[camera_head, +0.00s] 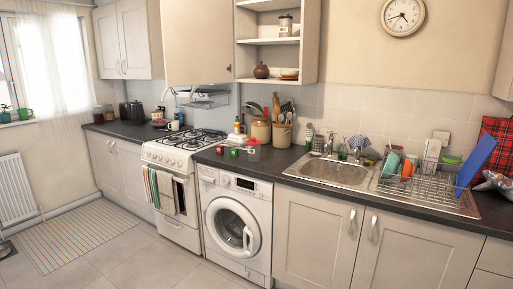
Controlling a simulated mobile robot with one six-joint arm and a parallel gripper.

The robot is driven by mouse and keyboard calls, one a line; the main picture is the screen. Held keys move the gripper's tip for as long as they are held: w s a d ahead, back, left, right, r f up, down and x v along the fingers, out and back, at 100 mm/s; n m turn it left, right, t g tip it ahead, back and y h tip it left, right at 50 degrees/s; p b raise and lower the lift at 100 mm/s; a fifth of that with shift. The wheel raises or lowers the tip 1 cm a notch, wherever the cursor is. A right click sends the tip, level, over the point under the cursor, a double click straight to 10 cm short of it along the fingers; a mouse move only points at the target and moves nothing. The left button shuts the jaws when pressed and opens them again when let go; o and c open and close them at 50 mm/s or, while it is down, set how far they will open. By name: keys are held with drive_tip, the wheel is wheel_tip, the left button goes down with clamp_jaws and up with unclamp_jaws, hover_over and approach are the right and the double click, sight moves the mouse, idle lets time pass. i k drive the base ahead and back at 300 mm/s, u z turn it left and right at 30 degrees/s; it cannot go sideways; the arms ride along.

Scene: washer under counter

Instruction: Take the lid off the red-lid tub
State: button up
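Several small containers stand on the dark counter above the washing machine, just right of the hob. One is a low pale tub with red on top (253,145), which looks like the red-lid tub. A small red item (220,149) and a small green item (234,152) stand to its left, near the counter's front edge. They are too small to tell whether each has a lid. My gripper is not in view.
The counter (270,164) has bare room between the small containers and the sink (335,172). A utensil crock (282,134) and a tan jar (260,130) stand behind. The washing machine (236,225) is below, its door shut. A wall cupboard door (198,42) hangs above the hob.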

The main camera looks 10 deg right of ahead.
sight(253, 142)
drive_tip(key=k, duration=0.2)
drive_tip(key=u, duration=0.25)
drive_tip(key=i, duration=0.5)
drive_tip(key=u, duration=0.9)
drive_tip(key=i, duration=1.5)
drive_tip(key=z, duration=0.35)
drive_tip(key=i, duration=1.1)
drive_tip(key=z, duration=0.45)
